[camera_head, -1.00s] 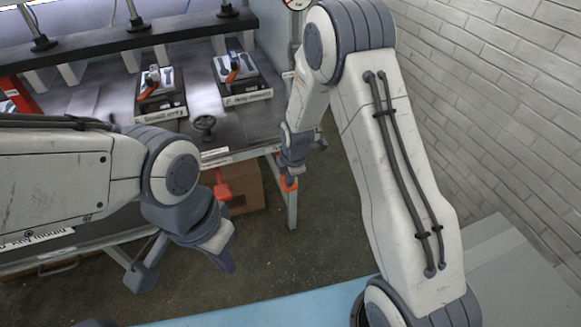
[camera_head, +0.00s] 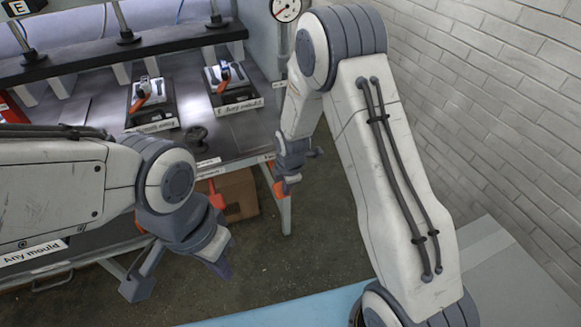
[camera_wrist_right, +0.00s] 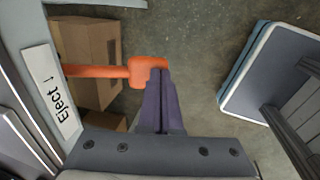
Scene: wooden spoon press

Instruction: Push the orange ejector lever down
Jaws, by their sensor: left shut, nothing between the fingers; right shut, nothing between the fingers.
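The orange ejector lever (camera_wrist_right: 100,71) sticks out past the bench edge in the right wrist view, beside a white "Eject ↓" label (camera_wrist_right: 60,95). Its thick end lies at the tips of my right gripper (camera_wrist_right: 160,76), which is shut and empty. The fingers overlap the lever's end in this view; whether they touch it I cannot tell. In the head view, orange (camera_head: 280,188) shows beside the right gripper (camera_head: 289,187), at the bench's front corner; the gripper partly hides it. My left gripper (camera_head: 222,268) is shut and empty, low in front of the bench.
The bench (camera_head: 235,140) carries two mould stations with orange handles (camera_head: 143,92) and a dark handwheel (camera_head: 197,136). A red-orange part (camera_head: 215,195) shows before a cardboard box (camera_head: 239,193) under the bench. A brick wall (camera_head: 490,110) stands right. The floor between is clear.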

